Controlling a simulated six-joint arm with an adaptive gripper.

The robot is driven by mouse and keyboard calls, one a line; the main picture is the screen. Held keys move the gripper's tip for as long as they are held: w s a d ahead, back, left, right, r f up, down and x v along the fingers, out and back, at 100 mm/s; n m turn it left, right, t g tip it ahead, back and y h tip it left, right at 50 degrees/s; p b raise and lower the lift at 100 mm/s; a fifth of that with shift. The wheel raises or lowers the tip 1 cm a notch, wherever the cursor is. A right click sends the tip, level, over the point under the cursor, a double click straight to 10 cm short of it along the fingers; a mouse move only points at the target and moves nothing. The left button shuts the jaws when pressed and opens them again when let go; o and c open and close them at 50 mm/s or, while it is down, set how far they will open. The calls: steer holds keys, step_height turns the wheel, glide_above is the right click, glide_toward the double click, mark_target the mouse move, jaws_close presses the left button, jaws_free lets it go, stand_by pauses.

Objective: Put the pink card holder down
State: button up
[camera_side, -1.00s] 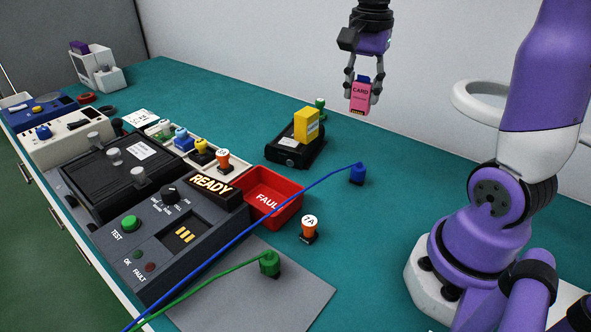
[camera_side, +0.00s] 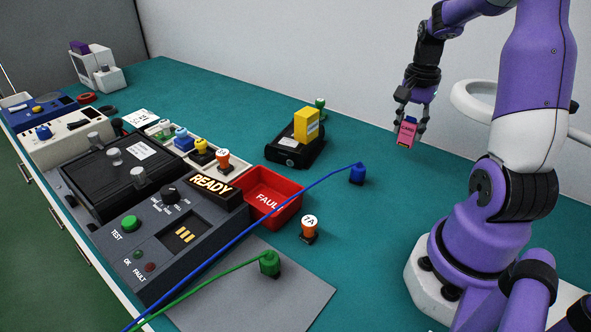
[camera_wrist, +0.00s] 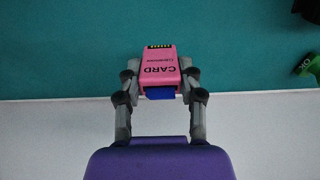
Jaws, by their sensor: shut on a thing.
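The pink card holder (camera_side: 407,133) is a small pink block marked CARD, with gold contacts at its lower end. My gripper (camera_side: 411,122) is shut on it and holds it upright with the contacts down, above the teal bench at the back right. In the wrist view, the pink card holder (camera_wrist: 160,67) sits between my two fingers (camera_wrist: 160,85), with a blue part at its near end and the gold contacts at the far end. I cannot tell exactly how high it is above the bench.
Bare teal bench (camera_side: 375,215) lies below and left of the gripper. A black unit with a yellow block (camera_side: 306,126), a blue plug (camera_side: 357,174) with its cable, an orange 7A piece (camera_side: 309,228) and a red FAULT tray (camera_side: 270,192) stand further left. A white ring (camera_side: 470,105) is close right.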

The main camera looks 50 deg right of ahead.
steer(key=shift+s+d+f, duration=0.25)
steer(key=shift+d+f, duration=0.05)
steer(key=shift+d, duration=0.2)
steer(key=shift+s+d+f, duration=0.2)
steer(key=shift+d+f, duration=0.1)
steer(key=shift+d, duration=0.15)
steer(key=shift+f, duration=2.05)
steer(key=shift+f, duration=0.1)
steer(key=o, duration=0.9)
steer(key=shift+o, duration=0.2)
